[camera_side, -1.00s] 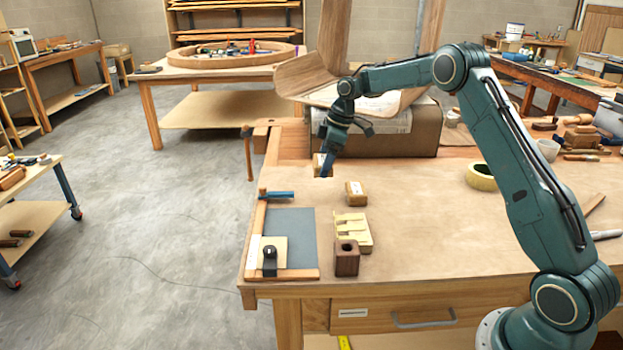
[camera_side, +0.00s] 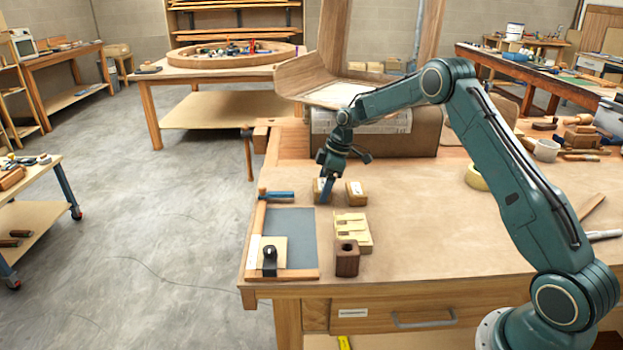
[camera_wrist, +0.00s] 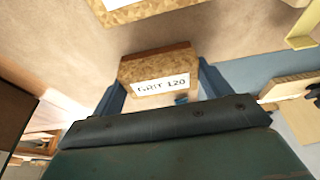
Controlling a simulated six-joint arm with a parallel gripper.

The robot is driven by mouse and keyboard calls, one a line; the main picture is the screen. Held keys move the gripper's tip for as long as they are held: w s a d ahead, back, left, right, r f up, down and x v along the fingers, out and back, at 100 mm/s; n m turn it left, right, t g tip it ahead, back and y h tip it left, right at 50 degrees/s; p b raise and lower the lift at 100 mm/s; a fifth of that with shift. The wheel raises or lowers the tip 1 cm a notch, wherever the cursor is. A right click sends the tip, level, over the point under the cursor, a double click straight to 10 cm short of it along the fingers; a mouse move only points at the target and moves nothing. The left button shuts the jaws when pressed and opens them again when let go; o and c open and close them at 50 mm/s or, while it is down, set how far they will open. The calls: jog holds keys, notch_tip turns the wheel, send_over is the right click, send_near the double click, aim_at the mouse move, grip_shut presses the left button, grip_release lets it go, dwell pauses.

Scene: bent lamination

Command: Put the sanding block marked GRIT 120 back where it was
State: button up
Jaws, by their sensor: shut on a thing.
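My gripper (camera_side: 326,196) is shut on a small cork-and-wood sanding block (camera_side: 319,186). In the wrist view the block (camera_wrist: 158,68) sits between my two blue fingers (camera_wrist: 160,85), and its white label reads GRIT 120. In the side view the held block is low over the bench, left of a second, similar block (camera_side: 356,192), with a narrow gap between them. I cannot tell whether the held block touches the bench top. A labelled block (camera_wrist: 140,10) is cut off at the top of the wrist view; its marking is not readable.
A blue-handled tool (camera_side: 278,195) lies left of the held block.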

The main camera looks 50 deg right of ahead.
jog(key=shift+f, duration=0.35)
jog(key=o, duration=0.9)
jog(key=shift+r, duration=0.15)
jog(key=v, duration=1.2)
